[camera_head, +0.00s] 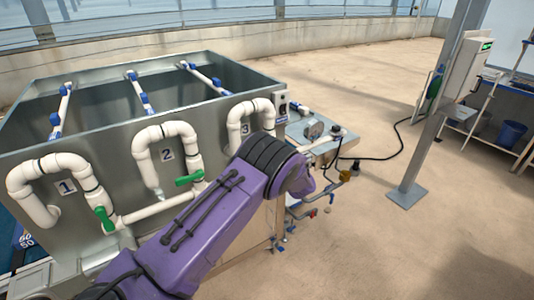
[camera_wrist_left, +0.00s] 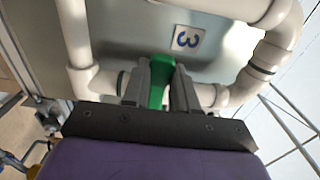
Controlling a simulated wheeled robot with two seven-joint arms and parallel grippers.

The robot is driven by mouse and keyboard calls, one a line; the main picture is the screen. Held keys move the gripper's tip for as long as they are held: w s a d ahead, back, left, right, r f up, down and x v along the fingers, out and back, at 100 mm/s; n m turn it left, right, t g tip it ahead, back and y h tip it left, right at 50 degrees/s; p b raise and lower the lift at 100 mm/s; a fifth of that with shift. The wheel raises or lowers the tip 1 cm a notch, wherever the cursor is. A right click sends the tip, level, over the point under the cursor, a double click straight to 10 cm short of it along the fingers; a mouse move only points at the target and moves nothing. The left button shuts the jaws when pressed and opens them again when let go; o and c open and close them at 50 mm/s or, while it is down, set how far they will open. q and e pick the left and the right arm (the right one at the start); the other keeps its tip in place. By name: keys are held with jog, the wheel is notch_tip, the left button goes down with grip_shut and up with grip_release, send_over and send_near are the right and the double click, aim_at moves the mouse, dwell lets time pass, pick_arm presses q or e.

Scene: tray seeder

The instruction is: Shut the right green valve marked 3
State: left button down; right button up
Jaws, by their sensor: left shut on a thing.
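The green valve handle (camera_wrist_left: 157,92) below the label 3 (camera_wrist_left: 188,40) shows in the left wrist view. It sits between the two dark fingers of my left gripper (camera_wrist_left: 161,80), which are shut on it. White pipe (camera_wrist_left: 74,35) runs on both sides of the handle. My purple left arm covers this valve and the gripper there. My right gripper is in neither view.
Green valve handles at pipe 1 (camera_head: 105,219) and pipe 2 (camera_head: 189,178) are on the tank (camera_head: 110,135) front, left of my arm. A side shelf with a gauge (camera_head: 313,129) and fittings stands right of the arm. A metal post (camera_head: 437,105) stands farther right, with open floor between.

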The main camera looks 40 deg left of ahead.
pick_arm(q)
jog(key=shift+r, duration=0.1)
jog(key=c, duration=0.9)
grip_release()
jog(key=b+v, duration=0.3)
jog(key=v, duration=0.7)
jog(key=shift+d+b, duration=0.25)
jog(key=shift+b, duration=0.05)
